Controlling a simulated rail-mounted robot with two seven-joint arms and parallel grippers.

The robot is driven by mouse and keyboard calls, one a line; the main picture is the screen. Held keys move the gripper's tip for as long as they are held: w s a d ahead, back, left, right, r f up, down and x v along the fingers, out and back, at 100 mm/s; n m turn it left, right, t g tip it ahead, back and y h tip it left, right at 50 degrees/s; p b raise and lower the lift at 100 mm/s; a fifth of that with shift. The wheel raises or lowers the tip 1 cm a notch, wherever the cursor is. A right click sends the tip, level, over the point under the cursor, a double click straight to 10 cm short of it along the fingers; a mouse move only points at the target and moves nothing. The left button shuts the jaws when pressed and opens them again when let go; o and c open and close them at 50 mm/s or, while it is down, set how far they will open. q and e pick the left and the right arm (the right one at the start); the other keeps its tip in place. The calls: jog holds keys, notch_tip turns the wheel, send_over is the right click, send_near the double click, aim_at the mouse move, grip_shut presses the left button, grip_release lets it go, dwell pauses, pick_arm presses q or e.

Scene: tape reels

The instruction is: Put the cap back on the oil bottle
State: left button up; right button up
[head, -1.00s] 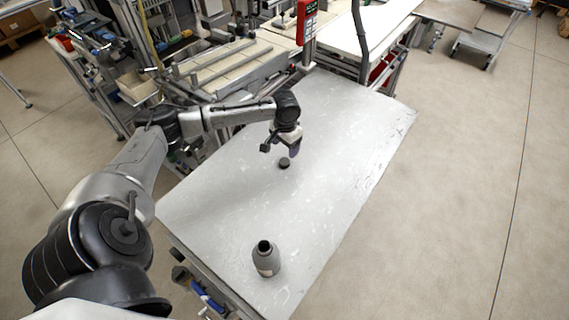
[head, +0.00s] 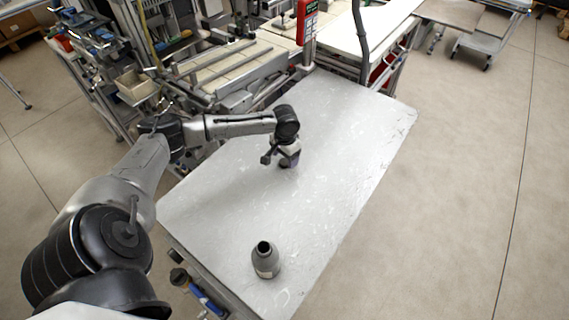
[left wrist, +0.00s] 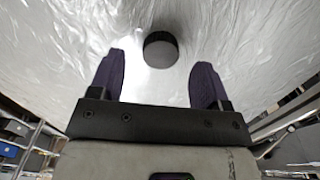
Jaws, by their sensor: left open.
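The dark round cap (left wrist: 160,50) lies on the grey table. In the left wrist view it is just ahead of and between the two purple fingertips, touching neither in that picture. My left gripper (left wrist: 158,66) is open and empty, pointing down at the table. In the head view the left gripper (head: 289,161) is low over the cap's spot and mostly hides the cap. The grey oil bottle (head: 266,262) stands upright near the front of the table, with its dark neck uncapped. My right gripper is not in view.
The table top (head: 225,205) is clear between the gripper and the bottle. A workbench with rails and trays (head: 220,70) stands beyond the table's left edge. A red device (head: 306,20) stands on a post behind it.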

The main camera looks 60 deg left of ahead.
pick_arm(q)
notch_tip(320, 180, down, 2)
jog(key=shift+f, duration=0.15)
jog(key=c, duration=1)
jog(key=r, duration=0.3)
jog(key=r+p, duration=0.1)
jog(key=r, duration=0.1)
jog(key=shift+w+d, duration=0.35)
jog(key=shift+d, duration=0.05)
jog(key=w+d+r+p, duration=0.1)
jog(key=w+d+r, duration=0.5)
jog(key=w+d, duration=0.1)
jog(key=shift+d+p, duration=0.3)
jog(key=shift+d, duration=0.2)
